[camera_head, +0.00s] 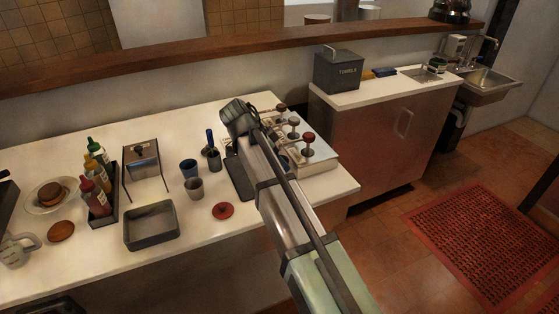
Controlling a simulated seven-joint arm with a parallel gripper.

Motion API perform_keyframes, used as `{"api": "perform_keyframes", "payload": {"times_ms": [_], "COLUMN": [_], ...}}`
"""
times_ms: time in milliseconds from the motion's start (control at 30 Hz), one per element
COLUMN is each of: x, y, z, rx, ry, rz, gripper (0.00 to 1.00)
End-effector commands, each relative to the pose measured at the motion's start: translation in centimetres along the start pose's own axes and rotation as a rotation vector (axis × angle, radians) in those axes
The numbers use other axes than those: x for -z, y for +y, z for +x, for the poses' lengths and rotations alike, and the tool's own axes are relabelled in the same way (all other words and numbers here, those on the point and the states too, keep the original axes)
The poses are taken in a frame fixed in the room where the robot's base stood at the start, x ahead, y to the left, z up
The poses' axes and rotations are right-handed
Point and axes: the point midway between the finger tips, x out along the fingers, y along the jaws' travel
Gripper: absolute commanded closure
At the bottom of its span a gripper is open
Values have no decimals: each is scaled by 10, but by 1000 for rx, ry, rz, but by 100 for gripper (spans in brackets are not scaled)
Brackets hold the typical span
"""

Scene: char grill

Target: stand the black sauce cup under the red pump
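The red pump (309,139) is the nearest of several pumps on a pale pump station at the counter's right end. My arm crosses in front of the station's left side. The dark far end of my arm, with my gripper (238,118), is above the counter left of the pumps; its fingers cannot be made out. No cup is clearly black: a dark blue cup (188,168) and a grey cup (194,188) stand left of the arm. A dark grey holder (214,160) with a blue-handled tool stands beside them. My arm may hide another cup.
A dark flat tray (238,179) lies left of the pump station, partly behind my arm. A towel box (339,71) stands on the side cabinet.

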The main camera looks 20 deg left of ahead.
Motion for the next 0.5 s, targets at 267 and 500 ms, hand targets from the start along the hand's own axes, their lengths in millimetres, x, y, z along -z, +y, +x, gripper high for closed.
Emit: {"api": "perform_keyframes", "payload": {"times_ms": [267,500], "x": [0,0], "y": [-1,-1], "z": [-54,-88], "rx": [2,0], "ry": [0,0], "rz": [0,0], "gripper": [19,19]}}
